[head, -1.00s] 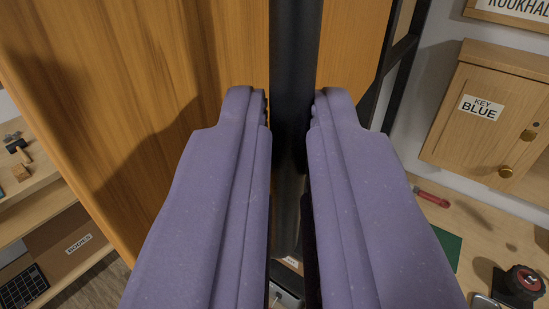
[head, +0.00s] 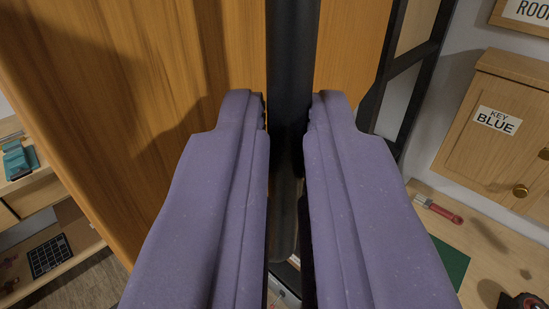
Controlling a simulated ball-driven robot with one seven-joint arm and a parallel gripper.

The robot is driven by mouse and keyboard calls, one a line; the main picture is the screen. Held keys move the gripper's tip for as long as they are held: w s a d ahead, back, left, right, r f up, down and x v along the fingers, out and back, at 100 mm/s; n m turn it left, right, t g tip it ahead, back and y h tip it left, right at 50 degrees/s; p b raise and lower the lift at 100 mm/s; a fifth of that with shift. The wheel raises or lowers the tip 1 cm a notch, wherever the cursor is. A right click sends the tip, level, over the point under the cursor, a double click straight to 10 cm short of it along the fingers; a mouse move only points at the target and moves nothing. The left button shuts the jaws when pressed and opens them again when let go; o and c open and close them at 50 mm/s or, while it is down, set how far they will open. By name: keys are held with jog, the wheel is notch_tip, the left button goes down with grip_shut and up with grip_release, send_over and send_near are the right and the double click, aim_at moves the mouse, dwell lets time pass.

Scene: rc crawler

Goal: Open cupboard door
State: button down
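The cupboard door is a large orange-brown wooden panel (head: 150,100) that fills the upper left and middle of the view, standing at a slant. A thick black upright bar (head: 292,45), which looks like its handle, runs down the front of the panel. My gripper (head: 286,115) has two purple fingers, one on each side of this bar, and looks closed on it. The fingers hide the lower part of the door and some of the bar. How firmly they press on the bar does not show.
A dark frame (head: 408,70) stands just right of the panel. Further right are a small wooden cabinet (head: 497,130) labelled KEY BLUE and a bench with a red-handled tool (head: 438,208) and a green mat (head: 450,262). Shelves (head: 45,195) stand at the left, with floor showing below.

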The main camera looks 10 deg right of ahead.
jog(key=c, duration=1.4)
grip_release()
jog(key=shift+w+d, duration=0.1)
jog(key=shift+d, duration=0.1)
jog(key=shift+o, duration=1.2)
jog(key=shift+w+d+f, duration=0.15)
jog(key=shift+w+d, duration=0.1)
jog(key=shift+w, duration=0.1)
jog(key=shift+s+a, duration=0.2)
jog(key=s+a+p, duration=0.1)
jog(key=s, duration=0.6)
jog(key=shift+s+a, duration=0.25)
jog(key=shift+s, duration=0.05)
